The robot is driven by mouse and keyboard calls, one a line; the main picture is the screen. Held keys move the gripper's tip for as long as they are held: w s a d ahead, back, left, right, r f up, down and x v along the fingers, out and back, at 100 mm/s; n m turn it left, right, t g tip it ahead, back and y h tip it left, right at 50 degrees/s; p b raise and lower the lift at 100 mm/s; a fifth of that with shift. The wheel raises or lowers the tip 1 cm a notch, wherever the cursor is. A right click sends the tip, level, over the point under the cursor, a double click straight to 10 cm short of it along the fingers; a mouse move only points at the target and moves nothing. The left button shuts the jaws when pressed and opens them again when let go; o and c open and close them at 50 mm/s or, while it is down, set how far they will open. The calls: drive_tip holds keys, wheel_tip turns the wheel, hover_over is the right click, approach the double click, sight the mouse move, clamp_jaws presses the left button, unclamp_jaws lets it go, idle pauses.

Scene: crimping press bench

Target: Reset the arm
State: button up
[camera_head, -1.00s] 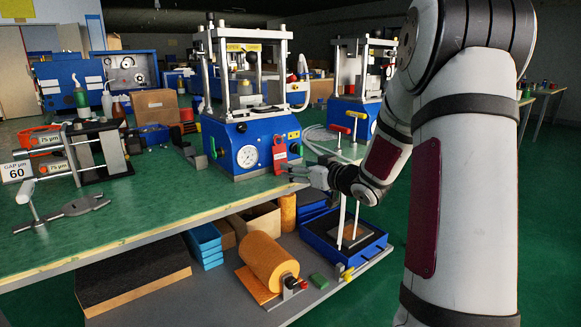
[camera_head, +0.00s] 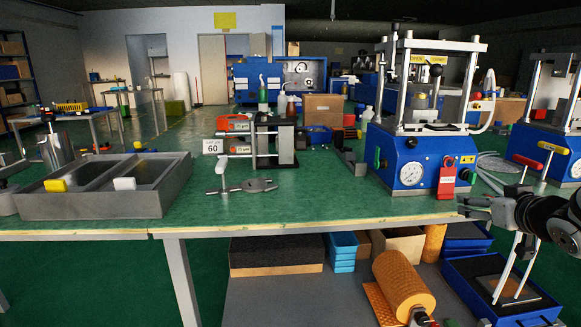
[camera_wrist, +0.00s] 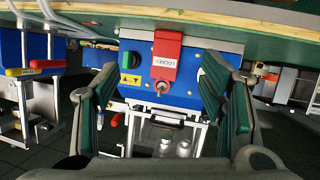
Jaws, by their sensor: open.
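My gripper (camera_head: 466,205) is at the right of the head view, in front of the bench edge and just below the red lockout tag (camera_head: 447,180) on the blue press (camera_head: 400,160). In the wrist view, which looks upside down, my gripper (camera_wrist: 165,95) has its two green-lined fingers wide apart with nothing between them. The red tag (camera_wrist: 166,55) and the press's blue front (camera_wrist: 207,85) show beyond the fingers, apart from them. Much of my arm lies outside the head view.
A grey divided tray (camera_head: 100,205) and a gauge stand (camera_head: 262,145) stand on the green bench (camera_head: 330,195). A second press (camera_head: 545,150) stands right.

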drive_tip(key=s+a+f+g+y, duration=0.1)
drive_tip(key=s+a+g, duration=0.4)
drive_tip(key=s+a, duration=0.6)
drive_tip(key=s+a+f+g+y, duration=0.1)
drive_tip(key=s+a+g, duration=0.45)
drive_tip(key=s, duration=0.95)
drive_tip(key=s+a+f+g+y, duration=0.1)
drive_tip(key=s+a+g, duration=0.2)
drive_tip(key=s+a, duration=0.85)
wheel_tip(320, 180, up, 35)
drive_tip(key=d+t+p, duration=0.2)
drive_tip(key=t+p, duration=0.2)
drive_tip(key=p, duration=2.8)
drive_tip(key=shift+s+f+h, duration=0.2)
drive_tip(key=shift+h, duration=0.1)
